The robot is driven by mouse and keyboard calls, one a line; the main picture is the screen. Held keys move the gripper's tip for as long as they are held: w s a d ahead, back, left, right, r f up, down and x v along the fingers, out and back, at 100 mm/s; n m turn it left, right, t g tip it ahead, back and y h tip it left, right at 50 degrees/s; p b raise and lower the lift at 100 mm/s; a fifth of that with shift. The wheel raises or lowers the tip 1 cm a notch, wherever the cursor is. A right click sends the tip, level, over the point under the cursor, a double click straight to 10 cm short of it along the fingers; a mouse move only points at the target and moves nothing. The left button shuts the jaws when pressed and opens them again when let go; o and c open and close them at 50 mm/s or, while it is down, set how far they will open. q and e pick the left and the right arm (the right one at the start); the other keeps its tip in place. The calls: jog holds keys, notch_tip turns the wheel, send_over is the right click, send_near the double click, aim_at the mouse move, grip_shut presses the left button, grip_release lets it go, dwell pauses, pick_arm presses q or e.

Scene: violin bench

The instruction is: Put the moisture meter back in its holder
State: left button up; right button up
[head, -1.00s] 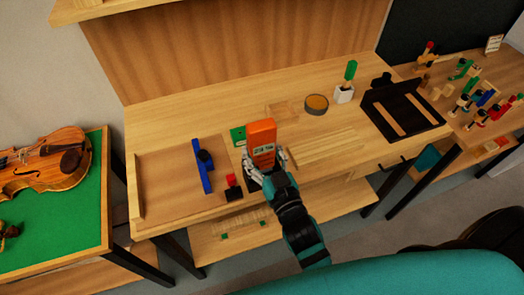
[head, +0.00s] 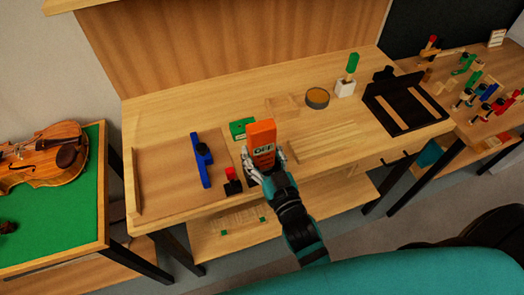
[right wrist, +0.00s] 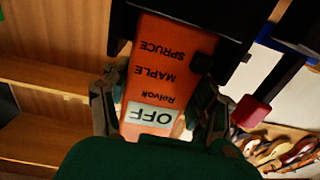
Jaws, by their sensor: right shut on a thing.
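The orange moisture meter (head: 261,133) stands roughly upright near the bench's front edge, its display reading OFF. My right gripper (head: 265,165) is shut on it, fingers on either side. In the right wrist view the meter (right wrist: 160,75) appears upside down between the fingers (right wrist: 160,115). A black part (right wrist: 185,18) surrounds its lower end there; I cannot tell whether this is the holder or the meter's own base. The head view hides that end behind the gripper. My left gripper is not in view.
A red-topped black piece (head: 232,181) stands close left of the meter, with a blue tool (head: 202,160) further left. A green item (head: 241,128) lies behind. Wooden strips (head: 322,142) lie to the right. A round tin (head: 317,98) and black tray (head: 405,104) stand farther right.

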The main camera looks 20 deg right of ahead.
jog(key=shift+f, duration=0.15)
jog(key=o, duration=1.5)
jog(key=shift+c, duration=0.2)
jog(key=shift+s+f, duration=0.1)
jog(key=shift+s, duration=0.1)
jog(key=s, duration=1.1)
jog(key=shift+s+d+r, duration=0.2)
jog(key=shift+s+d, duration=0.1)
jog(key=shift+d, duration=0.15)
